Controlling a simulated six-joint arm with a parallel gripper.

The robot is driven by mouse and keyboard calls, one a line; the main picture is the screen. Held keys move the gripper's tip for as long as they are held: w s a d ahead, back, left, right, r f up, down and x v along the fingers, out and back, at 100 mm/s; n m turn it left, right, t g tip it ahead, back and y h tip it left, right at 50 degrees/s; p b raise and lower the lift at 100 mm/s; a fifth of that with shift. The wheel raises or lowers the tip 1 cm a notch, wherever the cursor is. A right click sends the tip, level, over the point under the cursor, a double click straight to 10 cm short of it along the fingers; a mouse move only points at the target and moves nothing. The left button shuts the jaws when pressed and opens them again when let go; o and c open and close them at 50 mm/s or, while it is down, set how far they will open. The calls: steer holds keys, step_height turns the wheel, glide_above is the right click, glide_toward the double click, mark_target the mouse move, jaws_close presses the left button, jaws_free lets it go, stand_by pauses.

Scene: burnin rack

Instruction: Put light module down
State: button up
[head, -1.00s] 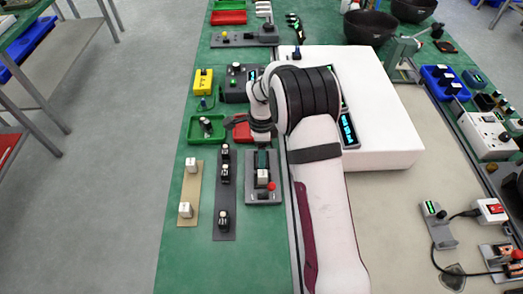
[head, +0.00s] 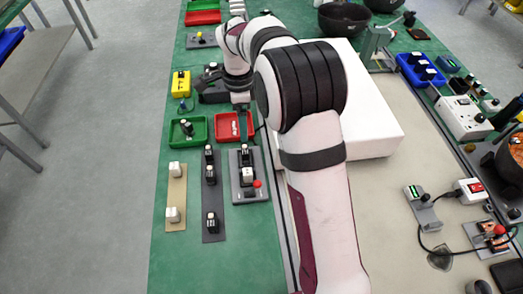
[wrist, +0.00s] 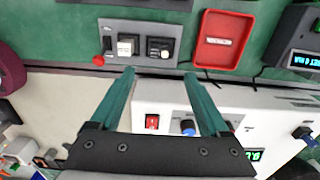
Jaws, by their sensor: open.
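A grey two-slot fixture (head: 236,190) lies on the green bench top. A black module with a pale top (head: 246,156) sits in its far slot, and a white module (head: 247,174) sits beside it. Both also show in the wrist view, the black one (wrist: 160,48) right of the white one (wrist: 126,45). The labels do not tell which is the light module. My gripper (wrist: 160,80) is open and empty, its teal fingers apart. In the head view my gripper (head: 241,112) hangs beyond the fixture, near the red tray.
Strips with white blocks (head: 176,190) and black switches (head: 212,230) lie to the left. A large white case (head: 385,125) stands at right.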

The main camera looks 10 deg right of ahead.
steer(key=s+d+r+n, duration=0.35)
steer(key=s+r, duration=0.35)
steer(key=s, duration=0.4)
steer(key=s+d+n+y, duration=0.1)
steer(key=s+n, duration=0.8)
steer(key=s, duration=1.3)
steer(key=shift+f+y, duration=0.4)
steer(key=shift+f, duration=0.05)
